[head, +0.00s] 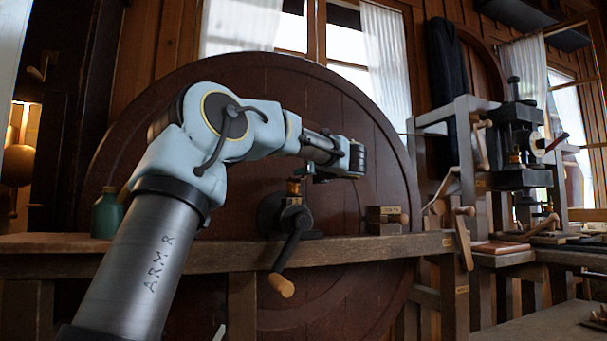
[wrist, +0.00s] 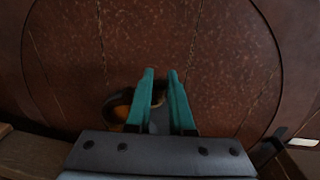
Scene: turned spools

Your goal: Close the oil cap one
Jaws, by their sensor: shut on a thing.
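A small brass oil cap (head: 294,186) stands on top of a dark crank housing (head: 270,214) at the bench edge. A black crank with a wooden handle (head: 281,286) hangs from the housing. My gripper (head: 303,176) is right at the top of the cap. In the wrist view my gripper's two teal fingers (wrist: 159,76) are close together, with a narrow gap between them. A dark rounded part with a brass-coloured patch (wrist: 119,112) shows just left of the fingers. The fingers hide most of the cap, and its lid position is too small to tell.
A large round wooden disc (head: 345,110) stands behind the arm. A green bottle (head: 107,215) stands at the left of the wooden bench (head: 345,250). Small labelled wooden boxes (head: 383,219) sit right of the crank. A press-like machine (head: 520,150) stands at the right.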

